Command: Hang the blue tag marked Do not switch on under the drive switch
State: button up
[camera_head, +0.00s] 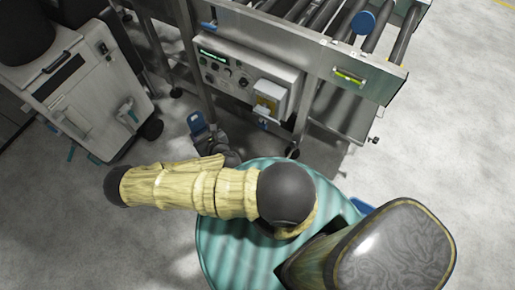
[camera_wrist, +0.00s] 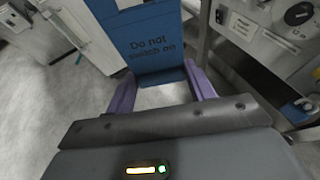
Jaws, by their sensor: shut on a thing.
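The blue tag (camera_wrist: 152,42) fills the upper middle of the wrist view, with "Do not switch on" readable in dark letters. My gripper (camera_wrist: 163,84) is shut on its lower end, with a purple finger on each side. In the head view the tag (camera_head: 197,122) stands up from my gripper (camera_head: 210,135), left of the control box and apart from it. The grey control box (camera_head: 222,77) has a green display, knobs and buttons. A pale switch housing with a yellow plate (camera_head: 268,100) sits at its right end. I cannot tell for certain which control is the drive switch.
A small blue item (camera_head: 263,125) is below the yellow plate. A steel frame leg (camera_head: 197,70) stands just left of the control box. The roller conveyor (camera_head: 310,20) is above and behind it.

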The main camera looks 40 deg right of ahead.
jog(key=shift+s+d, duration=0.1)
jog(key=shift+s, duration=0.05)
jog(key=shift+d+f, duration=0.1)
jog(key=s+d+f+m+g+h+b, duration=0.1)
jog(key=d+f+m+h+b, duration=0.2)
jog(key=d+f+b, duration=0.4)
jog(key=s+d+f+m+g+h+b, duration=0.1)
jog(key=d+f+m+h+b, duration=0.3)
jog(key=f+b, duration=1.4)
jog(key=s+d+f+m+g+h+b, duration=0.2)
jog(key=d+f+b, duration=0.8)
jog(key=b, duration=1.4)
notch_tip(320, 180, down, 3)
jog(key=shift+d+r+m+g+h, duration=0.15)
jog(key=shift+d+m+g+h, duration=0.25)
jog(key=shift+m+g+h, duration=0.4)
jog(key=shift+w+d, duration=0.1)
